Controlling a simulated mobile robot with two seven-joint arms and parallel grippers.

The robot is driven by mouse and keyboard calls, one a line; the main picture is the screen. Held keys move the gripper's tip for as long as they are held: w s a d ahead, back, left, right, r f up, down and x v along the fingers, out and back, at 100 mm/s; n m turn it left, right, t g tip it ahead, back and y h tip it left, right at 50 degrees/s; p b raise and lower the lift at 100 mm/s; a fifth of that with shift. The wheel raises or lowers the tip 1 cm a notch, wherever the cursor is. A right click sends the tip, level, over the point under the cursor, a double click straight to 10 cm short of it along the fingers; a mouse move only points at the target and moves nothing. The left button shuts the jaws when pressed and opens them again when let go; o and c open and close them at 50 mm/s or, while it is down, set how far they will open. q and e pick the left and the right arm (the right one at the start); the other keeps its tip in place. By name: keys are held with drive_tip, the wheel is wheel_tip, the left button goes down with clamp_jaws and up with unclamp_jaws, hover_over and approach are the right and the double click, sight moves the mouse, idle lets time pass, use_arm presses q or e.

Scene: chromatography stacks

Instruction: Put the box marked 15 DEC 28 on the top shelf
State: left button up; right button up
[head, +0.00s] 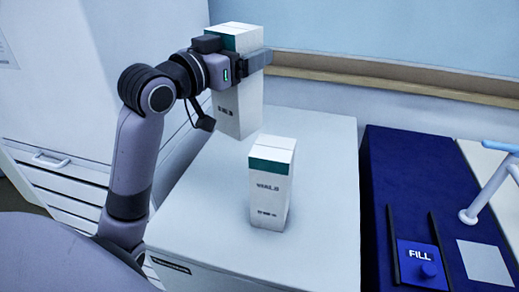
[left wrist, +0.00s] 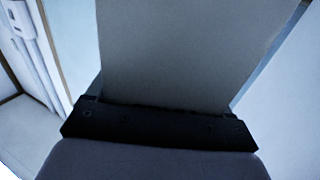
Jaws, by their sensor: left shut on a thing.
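My left gripper (head: 240,69) is shut on a tall white box (head: 238,108) with a green band near its top. It holds this box upright above the back of the white cabinet top. The held box also fills the middle of the left wrist view (left wrist: 185,55) as a grey face. A second white box (head: 270,190) with a green band stands upright on the cabinet top, in front and to the right of the held one. Print shows on both boxes, but the dates are too small to read. No top shelf can be made out. My right gripper is not in view.
The white cabinet top (head: 320,150) is clear around the standing box. To the right is a dark blue surface (head: 400,165) with a blue FILL block (head: 418,262), dark rails and a light blue handle-like part (head: 490,190). A drawer unit (head: 60,185) stands at left.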

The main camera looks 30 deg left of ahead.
sight(243, 114)
use_arm(q)
wheel_tip(243, 114, down, 12)
drive_tip(key=shift+s+f+b, duration=0.1)
drive_tip(key=shift+f+b, duration=0.1)
drive_tip(key=shift+b, duration=0.7)
drive_tip(key=shift+f+b, duration=0.4)
drive_tip(key=shift+f, duration=2.35)
drive_tip(key=o, duration=1.2)
drive_tip(key=shift+f, duration=0.1)
drive_tip(key=shift+o, duration=0.4)
drive_tip(key=shift+s, duration=0.1)
drive_tip(key=s+a+b, duration=0.1)
drive_tip(key=s, duration=1)
drive_tip(key=shift+s+a, duration=0.15)
drive_tip(key=shift+a, duration=0.15)
drive_tip(key=shift+c, duration=0.2)
